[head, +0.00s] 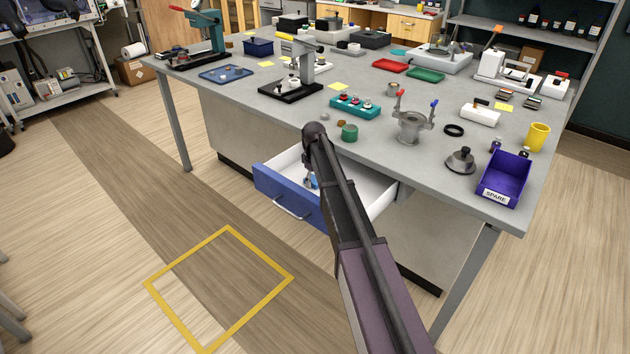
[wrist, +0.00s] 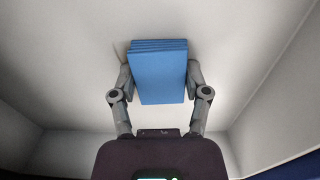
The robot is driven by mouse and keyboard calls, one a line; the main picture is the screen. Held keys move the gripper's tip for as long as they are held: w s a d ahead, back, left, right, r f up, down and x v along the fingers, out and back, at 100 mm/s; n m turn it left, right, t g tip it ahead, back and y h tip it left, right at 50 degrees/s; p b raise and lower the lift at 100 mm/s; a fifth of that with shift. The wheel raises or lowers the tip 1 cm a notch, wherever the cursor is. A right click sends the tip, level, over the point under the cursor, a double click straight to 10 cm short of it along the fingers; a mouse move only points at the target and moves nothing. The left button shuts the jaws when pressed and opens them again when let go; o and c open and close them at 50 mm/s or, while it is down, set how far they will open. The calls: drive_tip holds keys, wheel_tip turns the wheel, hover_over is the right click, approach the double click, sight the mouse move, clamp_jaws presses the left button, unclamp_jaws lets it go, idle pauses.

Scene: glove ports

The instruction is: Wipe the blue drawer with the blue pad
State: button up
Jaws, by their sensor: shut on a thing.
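The blue drawer (head: 292,207) under the grey table is pulled open, with a blue front, a pale handle and a white inside. In the wrist view the drawer's white floor and walls (wrist: 245,65) fill the picture. My gripper (wrist: 159,85) is shut on the blue pad (wrist: 160,75), with one finger at each side of it. The pad is inside the drawer, over its floor; I cannot tell whether it touches. In the head view my arm hides part of the drawer, and my gripper (head: 311,182) shows only in part beside it.
The table (head: 300,112) above the drawer holds many items. A green cylinder (head: 349,132), a teal block (head: 355,106) and a metal fixture (head: 410,126) stand near its front edge. A purple SPARE bin (head: 504,179) sits at the right corner. The floor inside the yellow outline (head: 218,288) is clear.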

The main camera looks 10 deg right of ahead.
drive_tip(key=shift+w+a, duration=0.95)
drive_tip(key=shift+w, duration=0.25)
drive_tip(key=shift+s+d, duration=0.1)
drive_tip(key=shift+s+d, duration=0.45)
drive_tip(key=shift+s, duration=0.2)
drive_tip(key=shift+s+d, duration=0.45)
drive_tip(key=shift+s, duration=0.15)
drive_tip(key=shift+s+d, duration=0.1)
drive_tip(key=shift+s+d, duration=0.85)
drive_tip(key=shift+s, duration=0.2)
drive_tip(key=shift+s+d, duration=0.45)
drive_tip(key=shift+s, duration=0.2)
drive_tip(key=shift+s+d, duration=0.45)
drive_tip(key=shift+s, duration=0.15)
